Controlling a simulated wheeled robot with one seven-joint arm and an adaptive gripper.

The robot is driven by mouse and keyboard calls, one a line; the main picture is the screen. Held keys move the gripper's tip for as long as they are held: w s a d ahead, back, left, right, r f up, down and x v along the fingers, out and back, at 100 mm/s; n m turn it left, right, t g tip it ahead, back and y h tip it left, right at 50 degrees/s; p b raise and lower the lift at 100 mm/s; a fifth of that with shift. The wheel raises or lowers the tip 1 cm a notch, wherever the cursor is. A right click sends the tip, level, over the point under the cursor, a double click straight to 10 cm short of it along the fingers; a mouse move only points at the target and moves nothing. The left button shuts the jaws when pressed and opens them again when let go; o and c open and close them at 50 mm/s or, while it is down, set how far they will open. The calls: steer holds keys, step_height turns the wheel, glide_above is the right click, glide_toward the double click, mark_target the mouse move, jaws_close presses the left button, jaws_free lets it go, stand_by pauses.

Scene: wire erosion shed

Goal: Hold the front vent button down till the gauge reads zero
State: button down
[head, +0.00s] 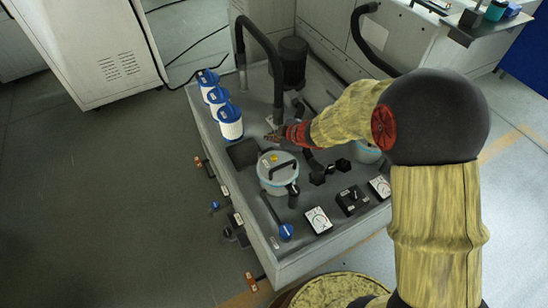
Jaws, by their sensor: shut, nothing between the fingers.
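My gripper (273,137) is shut and empty. It hangs over the grey unit (262,247), just behind the nearer round lidded housing (270,182) with its black bar handle. A second round housing (368,154) is partly hidden behind my arm. Two square white dial gauges stand on the unit's near side, a front gauge (318,220) and a right gauge (380,187); their needles are too small to read. A black box with a knob (352,200) sits between them. I cannot tell which small part is the front vent button. My gripper appears apart from both housings.
Blue-and-white cartridges (229,122) stand along the left edge. A tall black bent hose (262,50) rises behind my gripper. A lever with a blue ball (286,231) is at the near left, and black valve knobs (342,165) lie right of the nearer housing.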

steer(key=b, duration=0.7)
glide_above(273, 159)
step_height(273, 159, down, 7)
steer(key=shift+w+f, duration=0.1)
steer(key=shift+f, duration=0.05)
steer(key=shift+f+b, duration=0.35)
steer(key=shift+f, duration=0.2)
steer(key=shift+f, duration=0.1)
stand_by(0.4)
steer(key=shift+f, duration=0.3)
steer(key=shift+f+b, duration=0.45)
steer(key=shift+f, duration=0.15)
stand_by(2.9)
steer(key=shift+r, duration=0.15)
steer(key=shift+r+p, duration=0.9)
steer(key=shift+p, duration=0.2)
step_height(273, 159, up, 5)
steer(key=p, duration=0.5)
